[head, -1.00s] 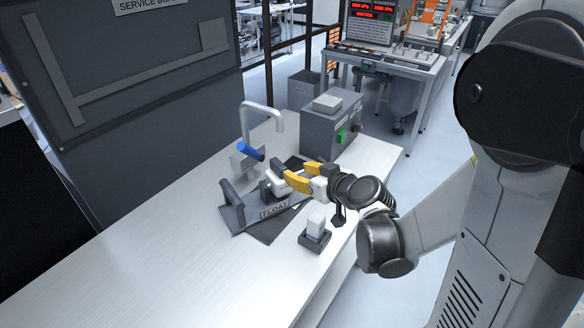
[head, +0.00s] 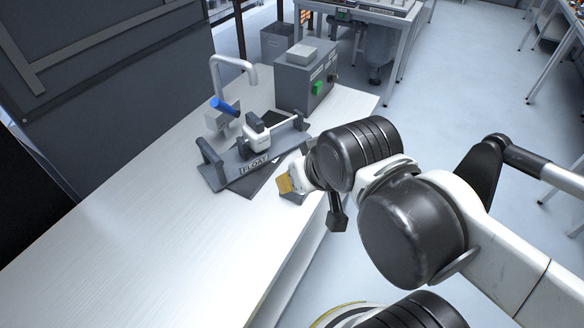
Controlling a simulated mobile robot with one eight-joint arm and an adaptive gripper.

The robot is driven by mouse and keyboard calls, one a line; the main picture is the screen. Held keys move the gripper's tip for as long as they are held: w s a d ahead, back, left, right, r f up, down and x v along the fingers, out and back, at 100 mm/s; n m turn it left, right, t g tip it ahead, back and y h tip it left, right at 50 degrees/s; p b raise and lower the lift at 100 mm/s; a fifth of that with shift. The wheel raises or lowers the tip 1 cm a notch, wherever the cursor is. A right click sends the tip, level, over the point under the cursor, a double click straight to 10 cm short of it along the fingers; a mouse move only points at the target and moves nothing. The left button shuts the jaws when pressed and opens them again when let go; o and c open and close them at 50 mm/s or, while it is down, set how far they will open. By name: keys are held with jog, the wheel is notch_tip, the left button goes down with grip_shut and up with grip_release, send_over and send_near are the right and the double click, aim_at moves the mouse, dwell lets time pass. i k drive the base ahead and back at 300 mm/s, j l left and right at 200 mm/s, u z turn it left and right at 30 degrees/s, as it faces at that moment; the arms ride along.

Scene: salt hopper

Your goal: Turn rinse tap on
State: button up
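The rinse tap is a grey curved spout (head: 234,68) at the back of the white bench. My gripper (head: 284,185) is at the bench's right front edge, in front of the float stand and well apart from the tap. Only part of a yellow finger shows; my wrist hides the rest, so I cannot tell if it is open or what it may hold.
A grey stand marked FLOAT (head: 222,172) with a white-and-grey float part (head: 257,138) lies between my gripper and the tap. A grey box with a green button (head: 308,82) stands behind right. The white bench (head: 130,225) is clear at left.

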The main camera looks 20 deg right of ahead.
aim_at(217, 104)
jog(key=j+z, duration=0.25)
jog(key=k+j+z, duration=0.3)
jog(key=j+z, duration=0.15)
jog(key=j, duration=0.15)
